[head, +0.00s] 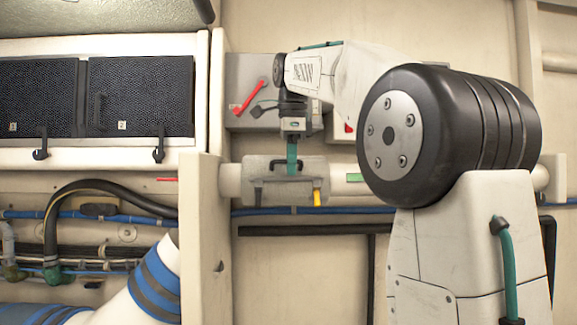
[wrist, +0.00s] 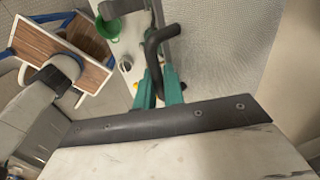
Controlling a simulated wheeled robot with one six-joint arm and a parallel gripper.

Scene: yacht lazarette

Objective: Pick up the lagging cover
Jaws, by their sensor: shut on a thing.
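The lagging cover (head: 257,189) is a grey sleeve around the white horizontal pipe in the head view. It has a black handle on its upper front and a yellow tab (head: 317,195) at its lower right. My gripper (head: 292,165) comes down from above with teal fingers, shut on the cover's black handle. In the wrist view my gripper (wrist: 162,95) has its teal fingers on either side of a black bent bar, which looks like the handle (wrist: 160,42). The cover appears level and still at the pipe. Its back is hidden; I cannot tell whether it touches the pipe.
The white pipe (head: 232,180) runs on both sides of the cover. A pale upright post (head: 200,240) stands close left. A grey box (head: 240,75) with a red lever (head: 250,97) is behind my gripper. A blue hose (head: 345,210) runs below the pipe.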

